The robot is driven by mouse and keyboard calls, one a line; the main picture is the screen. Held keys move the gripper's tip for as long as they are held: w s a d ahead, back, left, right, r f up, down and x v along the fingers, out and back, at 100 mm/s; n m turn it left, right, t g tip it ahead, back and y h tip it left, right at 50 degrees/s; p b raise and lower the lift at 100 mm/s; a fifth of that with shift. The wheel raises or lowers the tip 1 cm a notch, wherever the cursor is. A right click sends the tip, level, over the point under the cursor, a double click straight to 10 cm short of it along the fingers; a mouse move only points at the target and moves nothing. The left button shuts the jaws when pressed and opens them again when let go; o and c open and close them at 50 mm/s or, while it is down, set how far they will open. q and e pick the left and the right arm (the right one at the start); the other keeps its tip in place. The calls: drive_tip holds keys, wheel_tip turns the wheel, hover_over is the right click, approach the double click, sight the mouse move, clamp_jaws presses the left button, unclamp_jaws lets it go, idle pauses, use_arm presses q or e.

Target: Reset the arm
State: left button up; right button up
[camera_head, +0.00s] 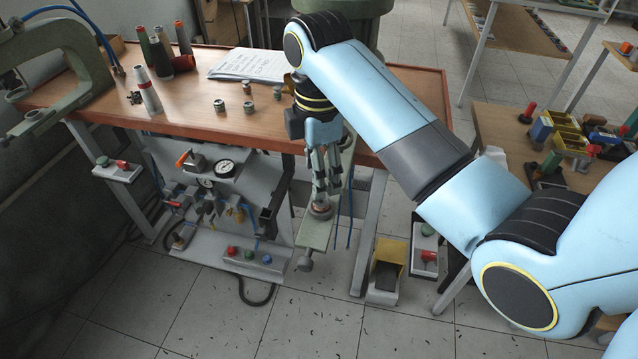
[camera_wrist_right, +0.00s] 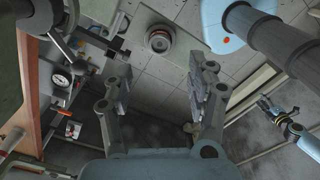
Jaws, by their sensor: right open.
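My right arm (camera_head: 370,90) reaches in from the right across the bench front. My right gripper (camera_head: 326,185) points down, its fingers just above a small round metal part with an orange ring (camera_head: 320,208), which sits on the lower arm of a grey-green press frame (camera_head: 318,235). In the right wrist view the gripper (camera_wrist_right: 163,75) is open, with nothing between its fingers; the round part (camera_wrist_right: 159,39) shows beyond the fingertips. A light-blue arm with a gripper (camera_wrist_right: 272,110), seemingly my left, shows small at the right of that view; its jaws are unclear.
A pneumatic panel (camera_head: 215,190) hangs below. A yellow pedal (camera_head: 387,270) is on the floor.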

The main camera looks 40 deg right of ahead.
drive_tip(key=shift+r, duration=0.3)
